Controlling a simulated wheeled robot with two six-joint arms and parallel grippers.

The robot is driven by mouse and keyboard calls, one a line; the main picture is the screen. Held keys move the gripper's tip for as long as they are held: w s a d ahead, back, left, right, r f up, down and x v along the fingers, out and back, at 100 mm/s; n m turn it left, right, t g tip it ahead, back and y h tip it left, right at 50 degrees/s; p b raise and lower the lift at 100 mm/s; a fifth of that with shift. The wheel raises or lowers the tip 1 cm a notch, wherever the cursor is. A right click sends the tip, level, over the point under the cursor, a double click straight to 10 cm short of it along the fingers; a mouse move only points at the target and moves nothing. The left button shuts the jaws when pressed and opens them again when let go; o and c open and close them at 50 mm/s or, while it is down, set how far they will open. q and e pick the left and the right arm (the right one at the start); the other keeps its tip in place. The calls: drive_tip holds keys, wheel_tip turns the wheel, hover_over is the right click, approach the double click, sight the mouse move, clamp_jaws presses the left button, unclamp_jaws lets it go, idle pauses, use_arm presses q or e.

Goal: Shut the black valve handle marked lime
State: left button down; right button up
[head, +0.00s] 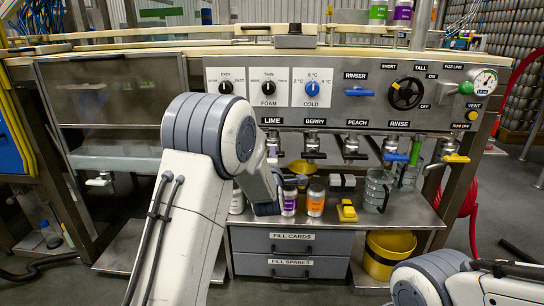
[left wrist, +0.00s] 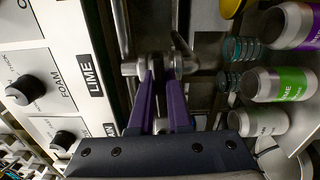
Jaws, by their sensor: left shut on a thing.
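The LIME label (head: 271,120) is on the panel of the machine. The metal lime valve (head: 272,138) below it is partly covered by my left arm. The label also shows sideways in the left wrist view, with the valve (left wrist: 187,63) beside it. My left gripper (left wrist: 160,75) has its two purple fingers at this valve, shut on the black handle. The handle itself is mostly hidden between the fingers, so its angle cannot be told. My right arm shows at the lower right of the head view; its gripper is out of view.
The berry valve (head: 312,142) and peach valve (head: 351,143) hang to the right, then the blue rinse handle (head: 396,157). A purple-labelled can (head: 289,200) and an orange-labelled can (head: 315,200) stand on the shelf below. A yellow bucket (head: 388,258) is underneath.

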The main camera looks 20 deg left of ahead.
use_arm(q)
drive_tip(key=shift+m, duration=0.5)
drive_tip(key=c, duration=0.9)
unclamp_jaws()
drive_tip(key=shift+o, duration=0.2)
drive_tip(key=p+v, duration=0.2)
drive_tip(key=v, duration=0.8)
drive_tip(key=shift+s, duration=0.25)
drive_tip(key=shift+d, duration=0.1)
